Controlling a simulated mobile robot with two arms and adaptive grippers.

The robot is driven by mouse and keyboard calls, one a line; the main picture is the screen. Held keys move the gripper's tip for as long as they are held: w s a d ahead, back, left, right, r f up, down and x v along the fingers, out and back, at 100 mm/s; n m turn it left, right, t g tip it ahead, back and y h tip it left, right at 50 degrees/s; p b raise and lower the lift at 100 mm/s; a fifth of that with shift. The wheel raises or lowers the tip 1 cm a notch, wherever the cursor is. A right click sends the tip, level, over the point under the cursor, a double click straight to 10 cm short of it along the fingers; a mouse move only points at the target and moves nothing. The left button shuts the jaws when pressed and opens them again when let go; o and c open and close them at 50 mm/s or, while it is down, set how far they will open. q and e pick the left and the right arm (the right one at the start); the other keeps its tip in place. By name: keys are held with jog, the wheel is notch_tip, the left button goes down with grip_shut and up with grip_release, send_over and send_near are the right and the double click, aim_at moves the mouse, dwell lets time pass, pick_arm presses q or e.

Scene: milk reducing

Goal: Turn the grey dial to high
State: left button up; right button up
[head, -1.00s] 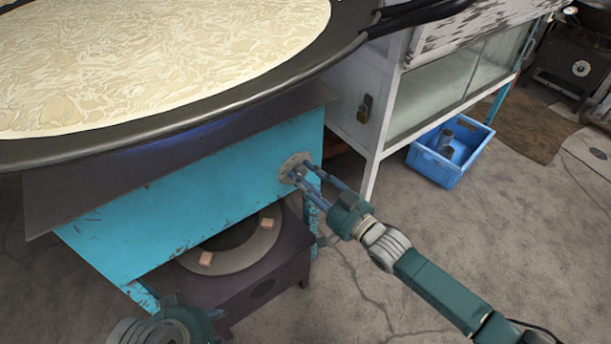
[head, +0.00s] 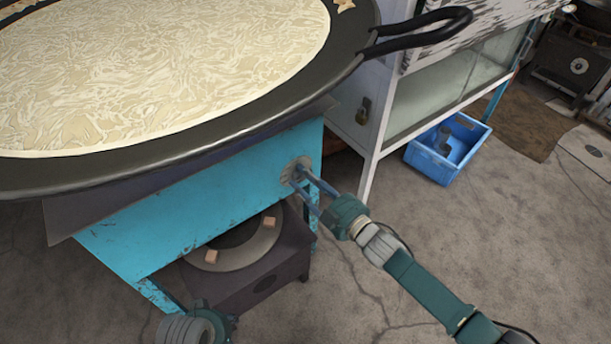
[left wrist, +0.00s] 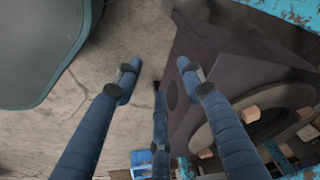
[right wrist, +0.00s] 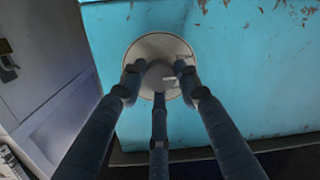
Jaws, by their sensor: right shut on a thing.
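The grey dial (head: 294,172) is on the right end of the turquoise stove front (head: 225,205). The dial's setting cannot be read clearly. My left gripper (left wrist: 155,72) is open and empty, low over the floor beside the dark lower burner box.
A wide black pan (head: 345,70) of creamy milk sits on the stove, its handle (head: 430,35) reaching right. A dark burner box (head: 285,245) stands below. A white glass cabinet (head: 375,110) and blue crate (head: 430,165) stand right. The front floor is clear.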

jog(key=shift+s+f+n+h, duration=0.15)
jog(key=shift+f+n+h, duration=0.15)
jog(key=shift+n, duration=0.9)
pick_arm(q)
jog(key=shift+s+f+p, duration=0.2)
jog(key=shift+f, duration=0.75)
jog(key=shift+s+f+p, duration=0.15)
jog(key=shift+f+p, duration=0.05)
jog(key=shift+f, duration=0.75)
pick_arm(e)
jog(key=shift+n, duration=1.2)
jog(key=o, duration=1.1)
jog(key=shift+d, duration=0.1)
pick_arm(q)
jog(key=shift+f, duration=0.1)
pick_arm(e)
jog(key=shift+o, duration=0.2)
jog(key=shift+r, duration=0.1)
jog(key=v, duration=1.1)
jog(key=shift+s+d, duration=0.2)
jog(key=shift+s, duration=0.15)
